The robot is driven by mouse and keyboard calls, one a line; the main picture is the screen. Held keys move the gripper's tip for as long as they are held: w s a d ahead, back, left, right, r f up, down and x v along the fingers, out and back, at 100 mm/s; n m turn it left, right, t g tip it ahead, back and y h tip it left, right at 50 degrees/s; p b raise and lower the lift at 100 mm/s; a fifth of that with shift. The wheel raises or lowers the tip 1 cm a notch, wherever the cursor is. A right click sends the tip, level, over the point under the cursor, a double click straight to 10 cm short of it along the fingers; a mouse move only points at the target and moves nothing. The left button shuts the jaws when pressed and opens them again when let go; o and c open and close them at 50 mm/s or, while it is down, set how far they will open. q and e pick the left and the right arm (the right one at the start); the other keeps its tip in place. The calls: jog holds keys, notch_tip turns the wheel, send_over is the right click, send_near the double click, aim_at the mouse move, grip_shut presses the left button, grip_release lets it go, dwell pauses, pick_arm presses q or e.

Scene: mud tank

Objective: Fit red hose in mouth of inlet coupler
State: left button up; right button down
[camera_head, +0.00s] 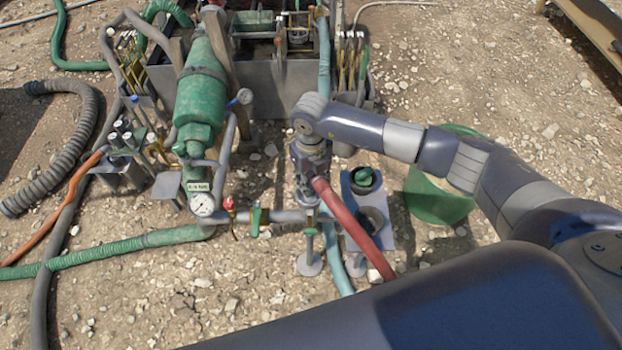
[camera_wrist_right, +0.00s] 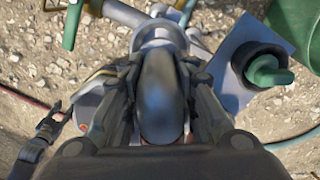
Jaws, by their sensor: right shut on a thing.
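The red hose (camera_head: 352,222) runs from my right gripper (camera_head: 311,165) down and to the right, until my own body hides it. In the right wrist view, my right gripper (camera_wrist_right: 160,95) is shut on the hose's dark, thick end piece (camera_wrist_right: 160,98), with a finger on each side. A bit of red shows below that piece. A grey round fitting, apparently the inlet coupler (camera_wrist_right: 158,33), lies just beyond the dark end, in line with it. I cannot tell whether the end touches the mouth or sits inside it.
A grey pipe (camera_head: 284,216) with small valves runs left to a gauge (camera_head: 202,204) below a green cylinder (camera_head: 200,100). A grey plate with a green-capped port (camera_head: 363,178) stands right of the hose. A green bucket (camera_head: 438,200) is under my right arm. Gravel ground is open at lower left.

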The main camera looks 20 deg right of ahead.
aim_at(311, 172)
jog(key=shift+f, duration=0.15)
jog(key=shift+f+b, duration=0.95)
jog(key=shift+f, duration=0.15)
jog(key=shift+f+b, duration=0.3)
jog(key=shift+f+b, duration=0.55)
jog(key=shift+f, duration=0.15)
dwell(0.6)
jog(key=c, duration=1.2)
grip_release()
jog(key=shift+r, duration=0.1)
notch_tip(311, 172, up, 8)
jog(key=shift+f, duration=0.1)
